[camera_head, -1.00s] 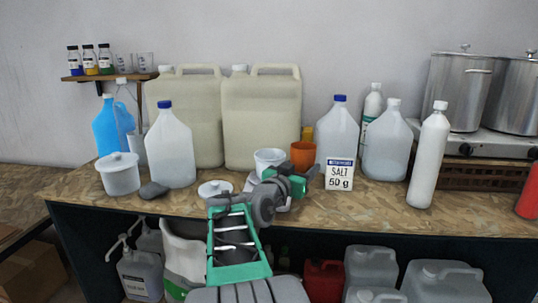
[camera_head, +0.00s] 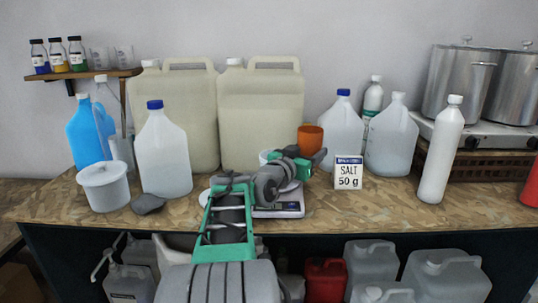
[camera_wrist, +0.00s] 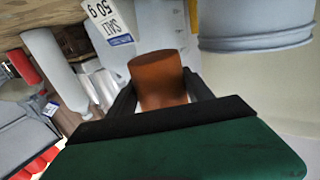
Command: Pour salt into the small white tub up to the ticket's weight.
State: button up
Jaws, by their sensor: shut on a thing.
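My gripper (camera_head: 318,158) is shut on an orange cup (camera_head: 311,137), held above the bench. In the wrist view the orange cup (camera_wrist: 158,80) sits between the dark fingers; its contents are hidden. The small white tub (camera_head: 264,156) is left of the cup, mostly hidden behind my arm. A round white rim, apparently the tub's (camera_wrist: 255,40), is cut off at the upper right of the wrist view. A scale (camera_head: 288,207) is below my wrist; its reading is not legible. The ticket (camera_head: 348,173) reads SALT 50 g and stands to the right.
Large cream canisters (camera_head: 262,115) stand behind. A clear jug with a blue cap (camera_head: 342,128) is close behind the ticket. A tall white bottle (camera_head: 440,150) is farther right. Front right bench is clear.

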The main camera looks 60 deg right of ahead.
aim_at(299, 141)
jog(key=shift+s+r, duration=0.1)
jog(key=shift+s, duration=0.05)
